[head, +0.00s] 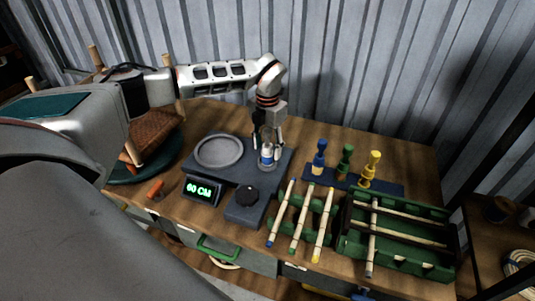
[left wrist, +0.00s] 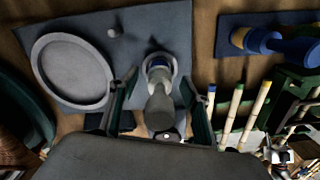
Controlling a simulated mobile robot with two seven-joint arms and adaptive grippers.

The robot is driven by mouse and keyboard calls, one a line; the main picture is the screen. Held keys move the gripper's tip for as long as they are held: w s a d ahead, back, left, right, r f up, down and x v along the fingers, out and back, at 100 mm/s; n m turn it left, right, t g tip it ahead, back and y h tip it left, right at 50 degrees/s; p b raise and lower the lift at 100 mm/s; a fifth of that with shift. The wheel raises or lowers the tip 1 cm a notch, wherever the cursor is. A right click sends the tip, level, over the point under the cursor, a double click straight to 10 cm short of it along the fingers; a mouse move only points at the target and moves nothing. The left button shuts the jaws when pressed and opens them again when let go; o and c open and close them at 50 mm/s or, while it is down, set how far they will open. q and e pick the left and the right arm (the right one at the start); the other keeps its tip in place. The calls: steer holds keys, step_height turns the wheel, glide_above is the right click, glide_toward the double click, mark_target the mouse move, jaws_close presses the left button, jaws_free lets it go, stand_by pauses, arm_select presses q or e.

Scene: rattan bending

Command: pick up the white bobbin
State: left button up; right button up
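The white bobbin (head: 267,158), pale with a blue band, stands upright on the dark grey machine beside its round plate. My left gripper (head: 268,138) points down over it from behind. In the left wrist view the bobbin (left wrist: 160,100) rises between the two spread fingers of my left gripper (left wrist: 160,102), with a gap visible on either side. The gripper is open and does not appear to touch it. The bobbin's far base is partly hidden by its own body in the wrist view. I do not make out my right gripper.
Blue (head: 319,158), green (head: 345,160) and yellow (head: 372,168) bobbins stand on a dark blue base to the right. Striped sticks (head: 297,225) lie on a green rack in front. A green crate (head: 440,212) is at right. A round grey plate (head: 218,151) lies left of the bobbin.

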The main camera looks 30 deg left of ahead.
arm_select(q)
steer(key=c, duration=1.2)
steer(key=shift+o, duration=0.2)
steer(key=shift+r, duration=0.1)
